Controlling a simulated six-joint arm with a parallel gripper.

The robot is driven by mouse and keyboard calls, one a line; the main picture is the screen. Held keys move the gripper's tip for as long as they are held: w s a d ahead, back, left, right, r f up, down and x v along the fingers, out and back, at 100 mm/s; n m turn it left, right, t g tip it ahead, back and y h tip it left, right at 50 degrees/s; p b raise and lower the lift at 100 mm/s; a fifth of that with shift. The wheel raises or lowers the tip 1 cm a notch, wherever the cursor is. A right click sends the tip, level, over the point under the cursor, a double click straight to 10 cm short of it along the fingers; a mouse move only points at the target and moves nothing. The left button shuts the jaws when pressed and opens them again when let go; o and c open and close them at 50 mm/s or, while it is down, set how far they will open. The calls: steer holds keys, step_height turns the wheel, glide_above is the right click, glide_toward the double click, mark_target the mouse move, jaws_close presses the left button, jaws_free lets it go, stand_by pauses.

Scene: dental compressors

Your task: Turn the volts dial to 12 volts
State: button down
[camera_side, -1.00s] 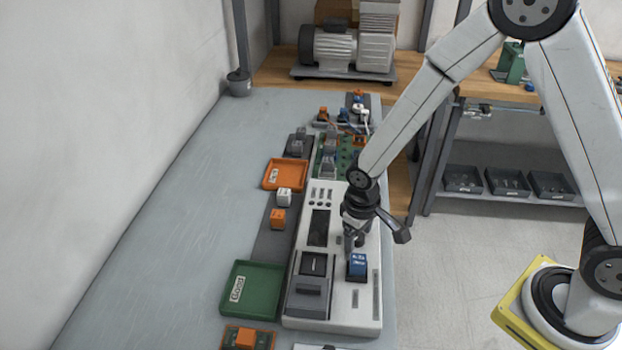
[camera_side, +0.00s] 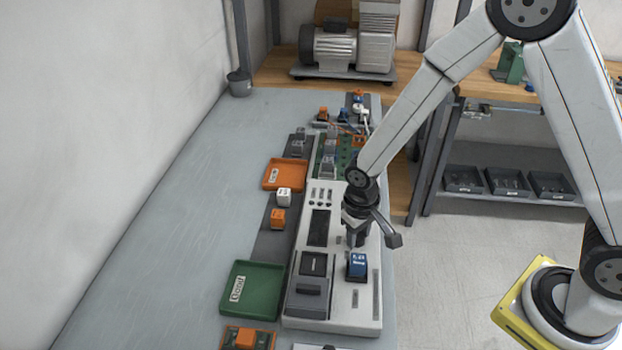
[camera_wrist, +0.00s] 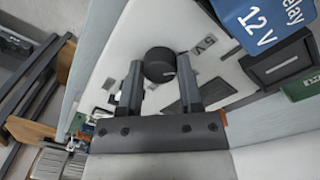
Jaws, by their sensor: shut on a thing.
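The volts dial (camera_wrist: 160,62) is a round black knob on the white tester panel (camera_wrist: 108,62), seen in the wrist view. My gripper (camera_wrist: 159,72) is shut on the dial, one finger on each side of it. A faint light mark shows on the dial near its right edge. In the side view my gripper (camera_side: 354,238) points down at the white tester (camera_side: 345,315) and hides the dial.
A blue relay block (camera_side: 357,264) marked 12 V in the wrist view (camera_wrist: 262,24) sits on the tester close to my gripper. A green tray (camera_side: 229,306) and an orange tray (camera_side: 269,183) lie to the left. The grey bench is clear farther left.

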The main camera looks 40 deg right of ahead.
steer(key=m, duration=0.9)
steer(key=shift+m, duration=0.3)
stand_by(0.3)
steer(key=shift+c, duration=1.4)
jaws_free()
steer(key=shift+w+a+r, duration=0.1)
steer(key=shift+w+r, duration=0.05)
steer(key=shift+r, duration=1.8)
steer(key=shift+w+a+r, duration=0.1)
steer(key=shift+r, duration=1.85)
